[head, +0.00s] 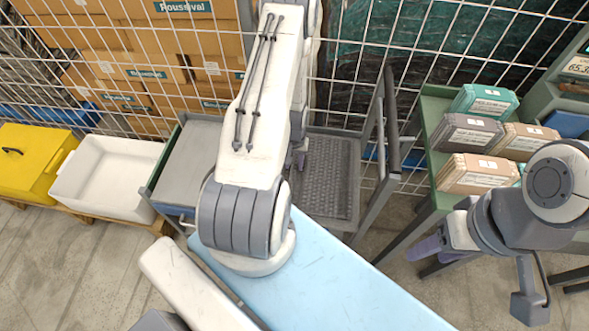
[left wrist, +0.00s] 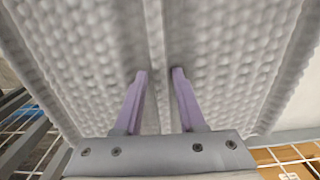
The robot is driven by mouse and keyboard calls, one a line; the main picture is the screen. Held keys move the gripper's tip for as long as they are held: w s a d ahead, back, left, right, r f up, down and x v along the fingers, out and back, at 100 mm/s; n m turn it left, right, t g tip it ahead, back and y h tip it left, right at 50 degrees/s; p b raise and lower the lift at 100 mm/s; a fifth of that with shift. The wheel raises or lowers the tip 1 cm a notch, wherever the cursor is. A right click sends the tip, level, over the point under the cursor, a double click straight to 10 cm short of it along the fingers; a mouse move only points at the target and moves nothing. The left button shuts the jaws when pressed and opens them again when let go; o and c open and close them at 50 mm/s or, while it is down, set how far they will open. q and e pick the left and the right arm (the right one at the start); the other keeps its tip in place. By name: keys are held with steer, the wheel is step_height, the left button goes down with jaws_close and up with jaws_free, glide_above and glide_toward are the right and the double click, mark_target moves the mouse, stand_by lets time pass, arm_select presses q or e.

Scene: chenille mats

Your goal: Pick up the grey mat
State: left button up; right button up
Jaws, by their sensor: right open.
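In the left wrist view, a light grey bumpy mat (left wrist: 235,60) fills most of the picture, with a smooth strip running down its middle. My left gripper (left wrist: 158,75) has its two purple fingers a little apart, one on each side of that strip. I cannot tell whether they press on it. In the head view, my left arm reaches over the cart and mostly hides its gripper; a dark grey textured panel (head: 332,178) shows beside it. My right gripper (head: 428,248) is open and apart from everything, left of the right forearm.
A green-framed cart on the right holds several wrapped packs: teal (head: 485,101), grey (head: 466,133) and tan (head: 473,174). A white bin (head: 105,172) and yellow box (head: 27,160) stand at left. Wire mesh with cartons (head: 145,68) closes off the back. Floor shows at lower left.

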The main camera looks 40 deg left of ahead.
arm_select(q)
jaws_close()
steer(key=shift+r, duration=0.15)
